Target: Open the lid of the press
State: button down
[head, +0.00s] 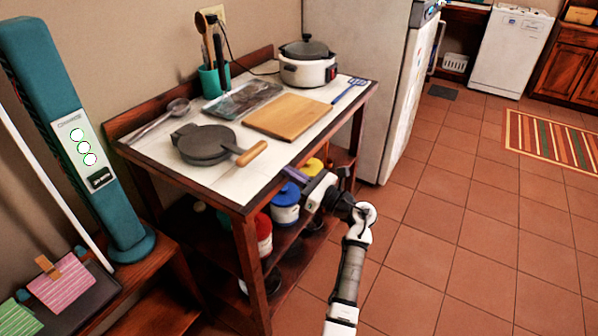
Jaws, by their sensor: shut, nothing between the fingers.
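The press (208,144) is a dark grey, round, flat press with a light wooden handle (252,153) pointing right. It lies on the white top of the wooden table (240,187), near the front left. Its lid looks down and closed. My gripper (290,172) is at the table's front edge, right of and a little nearer than the wooden handle, and apart from it. Its fingers are shut and empty. They are small in view, and the exact height above the table edge is hard to tell.
A wooden cutting board (287,116), a dark tray-like item (242,100), a ladle (163,117), a utensil cup (213,82), a white cooker (307,68) and a blue spatula (350,89) share the table. Jars (285,208) stand below.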

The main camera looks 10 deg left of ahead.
aim_at(273, 167)
jog(key=p+x, duration=0.2)
jog(key=x, duration=0.4)
jog(key=shift+a, duration=0.15)
jog(key=shift+w+r, duration=0.1)
jog(key=shift+r, duration=0.05)
